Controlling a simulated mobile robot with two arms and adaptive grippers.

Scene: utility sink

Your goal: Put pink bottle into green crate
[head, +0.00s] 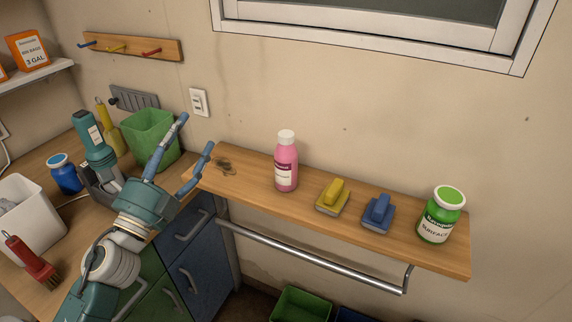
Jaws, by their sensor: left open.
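The pink bottle (286,168), with a white cap and a label, stands upright on the wooden wall shelf, left of its middle. A green crate (283,308) sits low on the floor below the shelf, cut off by the bottom edge of the picture. My left gripper (196,133) is open and empty, in front of the shelf's left end. Its fingers point up and right, apart from the bottle, which is to their right. My right gripper is out of view.
The wooden shelf (440,256) also holds a yellow brush (332,196), a blue brush (378,213) and a green-lidded jar (441,215). A metal rail (310,259) runs below it. A green bin (150,130) and bottles stand on the left counter.

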